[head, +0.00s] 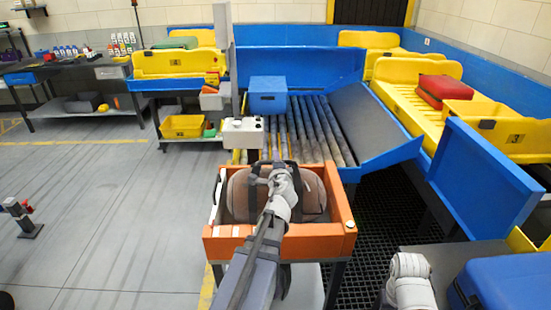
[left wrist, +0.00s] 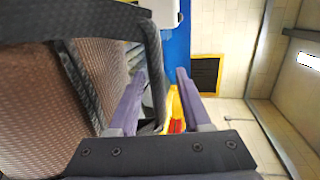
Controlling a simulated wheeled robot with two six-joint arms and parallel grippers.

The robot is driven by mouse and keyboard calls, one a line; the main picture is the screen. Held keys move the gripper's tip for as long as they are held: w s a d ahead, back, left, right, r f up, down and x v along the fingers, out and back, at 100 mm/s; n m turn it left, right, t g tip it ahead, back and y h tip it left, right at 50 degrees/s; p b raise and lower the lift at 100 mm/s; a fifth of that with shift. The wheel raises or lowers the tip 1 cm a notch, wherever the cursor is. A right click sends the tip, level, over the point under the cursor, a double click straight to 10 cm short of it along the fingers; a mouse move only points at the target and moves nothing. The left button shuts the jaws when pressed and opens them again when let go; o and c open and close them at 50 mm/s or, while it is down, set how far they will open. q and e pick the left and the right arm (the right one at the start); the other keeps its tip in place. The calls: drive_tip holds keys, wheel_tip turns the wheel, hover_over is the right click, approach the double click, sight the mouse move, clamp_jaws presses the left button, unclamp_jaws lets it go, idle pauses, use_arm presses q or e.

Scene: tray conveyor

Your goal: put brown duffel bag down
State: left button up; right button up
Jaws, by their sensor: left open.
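The brown duffel bag (head: 240,195) lies in the orange tray (head: 222,245) at the front end of the conveyor in the head view. It has dark straps and handles. My left arm reaches over the bag, and its wrist hides the bag's middle. In the left wrist view the bag's brown fabric (left wrist: 35,110) fills the left side. My left gripper (left wrist: 157,78) is open, with its two purple fingers apart. A dark strap (left wrist: 152,60) of the bag runs down between the fingers. My right gripper is out of view.
A roller conveyor (head: 310,130) with a blue bin (head: 268,95) lies beyond the tray. A white box (head: 243,132) stands at the tray's far side. A blue case (head: 505,285) sits at front right. A red suitcase (head: 440,88) lies on a yellow chute. The left floor is mostly clear.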

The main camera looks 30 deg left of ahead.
use_arm(q)
drive_tip(key=v, duration=0.4)
drive_tip(key=shift+s+d+r+p, duration=0.1)
drive_tip(key=shift+s+d+p, duration=0.1)
drive_tip(key=shift+s+p, duration=0.1)
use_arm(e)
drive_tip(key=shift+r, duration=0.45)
